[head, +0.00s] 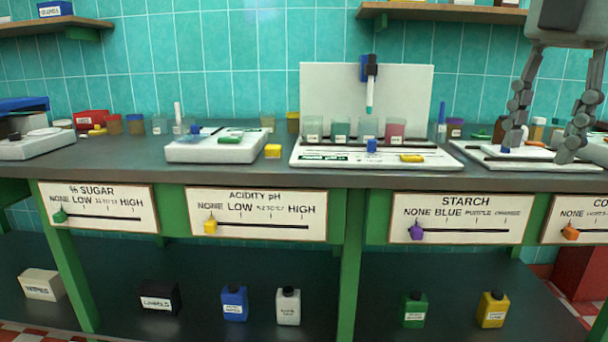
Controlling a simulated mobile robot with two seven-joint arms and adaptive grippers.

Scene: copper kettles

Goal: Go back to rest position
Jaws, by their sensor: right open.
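My right gripper (545,148) is at the upper right of the head view. Its two jointed grey fingers point down and are spread apart, with nothing held between them. It is over or in front of a white tray-like station (490,158) at the right end of the bench; the exact gap to the station is hard to tell. My left gripper is not in view.
The dark bench (270,178) carries a white station with upright panel (320,90) and several cups, and a white device (215,148). Slider signs, such as the starch sign (460,217), hang below its front edge. Bottles, including a blue one (235,303), stand on the lower shelf.

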